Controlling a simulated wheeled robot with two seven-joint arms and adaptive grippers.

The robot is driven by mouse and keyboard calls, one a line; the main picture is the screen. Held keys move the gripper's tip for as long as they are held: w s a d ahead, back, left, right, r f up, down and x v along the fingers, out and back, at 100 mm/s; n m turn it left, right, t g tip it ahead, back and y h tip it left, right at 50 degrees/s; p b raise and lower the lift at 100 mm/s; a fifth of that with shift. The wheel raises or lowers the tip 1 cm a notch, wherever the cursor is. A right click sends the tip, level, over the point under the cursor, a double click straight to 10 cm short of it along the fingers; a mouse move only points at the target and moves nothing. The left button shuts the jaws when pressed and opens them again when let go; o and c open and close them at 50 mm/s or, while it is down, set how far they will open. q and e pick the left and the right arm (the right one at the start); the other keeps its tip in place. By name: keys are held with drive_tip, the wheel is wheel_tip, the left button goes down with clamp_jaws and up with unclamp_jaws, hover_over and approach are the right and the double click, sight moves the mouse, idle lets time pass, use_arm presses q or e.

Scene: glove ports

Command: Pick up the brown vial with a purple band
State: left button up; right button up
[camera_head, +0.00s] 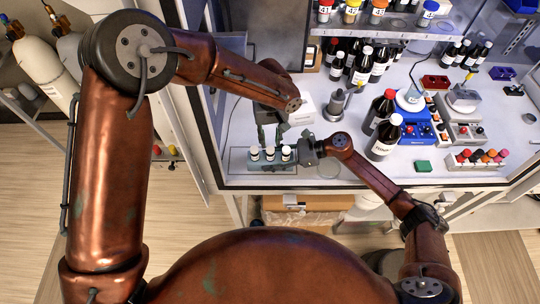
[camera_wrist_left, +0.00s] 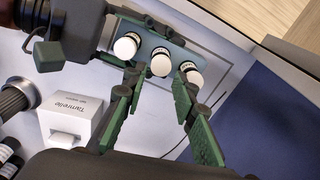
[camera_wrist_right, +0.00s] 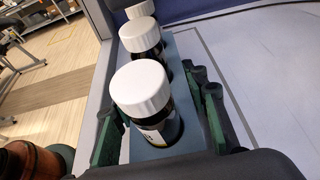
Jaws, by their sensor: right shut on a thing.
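Three dark vials with white caps stand in a row in a blue-grey rack (camera_head: 232,163). The rack also shows in the right wrist view (camera_wrist_right: 183,70). No purple band can be made out on the nearest vial (camera_wrist_right: 152,105), the middle vial (camera_wrist_right: 141,37) or the far vial (camera_wrist_right: 139,12). My right gripper (camera_head: 297,152) has its fingers on both sides of the rack's right end, around the nearest vial, and is shut on the rack. My left gripper (camera_head: 270,138) is open and empty above the rack. In the left wrist view its fingers (camera_wrist_left: 160,80) point toward the middle and end caps.
A white box (camera_head: 301,112) and a grey metal stand (camera_head: 334,104) are behind the rack. Brown bottles (camera_head: 384,138) stand to the right. A green block (camera_head: 423,166) lies near the front edge. The cabinet's frame (camera_head: 205,150) is close on the left.

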sight(271, 149)
use_arm(q)
wheel_tip(271, 149, down, 8)
drive_tip(key=shift+s+f, duration=0.1)
drive_tip(key=shift+s, duration=0.05)
idle(0.4)
drive_tip(key=shift+c, duration=0.6)
drive_tip(key=c, duration=0.5)
